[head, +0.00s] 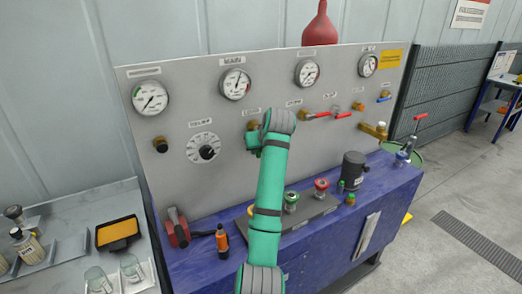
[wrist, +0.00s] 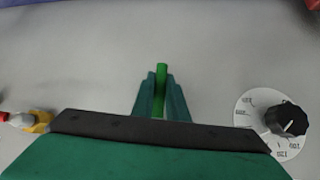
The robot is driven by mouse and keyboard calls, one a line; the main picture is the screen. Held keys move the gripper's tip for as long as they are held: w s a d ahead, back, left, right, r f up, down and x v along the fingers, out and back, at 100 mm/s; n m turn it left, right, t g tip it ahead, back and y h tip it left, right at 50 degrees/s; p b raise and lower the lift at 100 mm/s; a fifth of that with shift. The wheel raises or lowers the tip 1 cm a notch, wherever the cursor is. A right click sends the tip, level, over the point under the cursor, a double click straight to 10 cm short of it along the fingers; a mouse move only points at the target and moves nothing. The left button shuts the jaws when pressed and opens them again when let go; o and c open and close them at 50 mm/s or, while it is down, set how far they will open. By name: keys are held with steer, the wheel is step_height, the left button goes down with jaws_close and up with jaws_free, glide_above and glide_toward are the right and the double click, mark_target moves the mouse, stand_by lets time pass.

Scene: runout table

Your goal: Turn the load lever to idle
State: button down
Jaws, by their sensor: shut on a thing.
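My gripper (wrist: 161,95) is shut on a green lever handle (wrist: 161,72) in the wrist view, with its tip showing between the fingers. In the head view my gripper (head: 254,141) is against the grey panel, right of the relief dial. A brass valve body (head: 253,125) shows just above it, under a small label too small to read. Whether this is the load lever I cannot tell. The lever's pivot and most of its handle are hidden by my gripper and arm.
The panel (head: 225,130) carries several gauges and a black-knobbed dial (head: 206,152), also in the wrist view (wrist: 288,120). Red-handled valves (head: 316,115) sit to the right. Below, the blue bench (head: 340,215) holds a black cylinder (head: 354,169), a red clamp-like part (head: 177,229) and knobs.

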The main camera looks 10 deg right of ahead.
steer(key=shift+a, duration=0.25)
steer(key=c, duration=1.8)
jaws_free()
steer(key=shift+o, duration=0.2)
steer(key=shift+d, duration=0.15)
